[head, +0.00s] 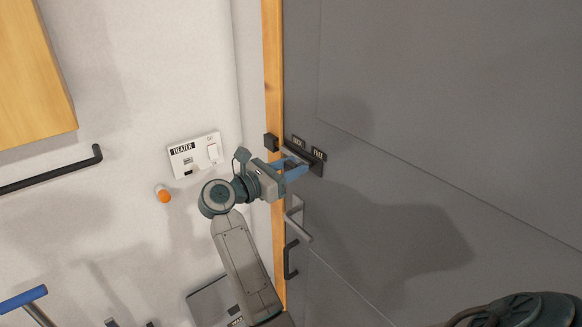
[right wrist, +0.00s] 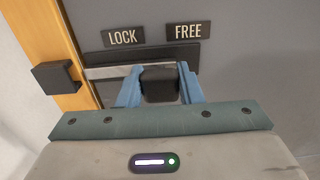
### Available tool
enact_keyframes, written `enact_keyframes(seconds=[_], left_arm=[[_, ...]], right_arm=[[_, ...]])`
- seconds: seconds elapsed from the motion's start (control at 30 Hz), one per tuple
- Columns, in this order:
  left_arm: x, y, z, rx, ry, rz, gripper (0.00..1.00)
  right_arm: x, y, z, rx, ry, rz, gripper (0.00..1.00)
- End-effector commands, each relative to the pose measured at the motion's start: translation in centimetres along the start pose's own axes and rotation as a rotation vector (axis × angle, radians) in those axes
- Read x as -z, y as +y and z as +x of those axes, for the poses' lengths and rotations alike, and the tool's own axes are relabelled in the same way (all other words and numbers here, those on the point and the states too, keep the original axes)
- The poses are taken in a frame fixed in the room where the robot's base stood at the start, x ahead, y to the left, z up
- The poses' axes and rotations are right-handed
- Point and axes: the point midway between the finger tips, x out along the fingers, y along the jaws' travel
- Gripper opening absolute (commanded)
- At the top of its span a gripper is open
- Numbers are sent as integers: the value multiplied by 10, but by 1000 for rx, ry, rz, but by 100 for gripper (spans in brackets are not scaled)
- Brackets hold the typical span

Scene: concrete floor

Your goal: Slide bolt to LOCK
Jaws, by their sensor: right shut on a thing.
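The bolt (right wrist: 110,72) is a silver bar on a dark plate on the grey door (head: 420,70). Its black knob (right wrist: 160,84) sits below the gap between the LOCK label (right wrist: 123,37) and the FREE label (right wrist: 188,31). My right gripper (right wrist: 160,90) has its blue fingers on both sides of the knob, shut on it. It also shows in the head view (head: 293,169), reaching the bolt from the left. A black keeper block (right wrist: 57,77) is on the wooden frame, left of the bar's end. My left gripper is out of view.
The wooden door frame (head: 273,70) runs along the door's left edge. A silver door handle (head: 297,220) and a black pull (head: 290,260) are below the bolt. A white heater panel (head: 195,155) and an orange knob (head: 164,195) are on the wall at left.

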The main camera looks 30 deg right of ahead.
Motion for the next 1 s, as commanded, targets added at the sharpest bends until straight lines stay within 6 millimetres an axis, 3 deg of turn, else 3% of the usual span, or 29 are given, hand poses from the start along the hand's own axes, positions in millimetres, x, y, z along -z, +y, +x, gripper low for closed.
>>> enact_keyframes(seconds=[0.17,0.5,0.87,0.9,1.0], left_arm=[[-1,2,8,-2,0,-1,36],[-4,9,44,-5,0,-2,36],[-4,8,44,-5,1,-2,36],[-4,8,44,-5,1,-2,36],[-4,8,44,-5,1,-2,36]], right_arm=[[3,6,0,0,0,1,0],[3,46,4,0,-1,2,0],[-1,51,4,-2,-1,1,0],[-1,51,4,-2,-1,1,34],[-1,51,4,-2,-1,1,54]])
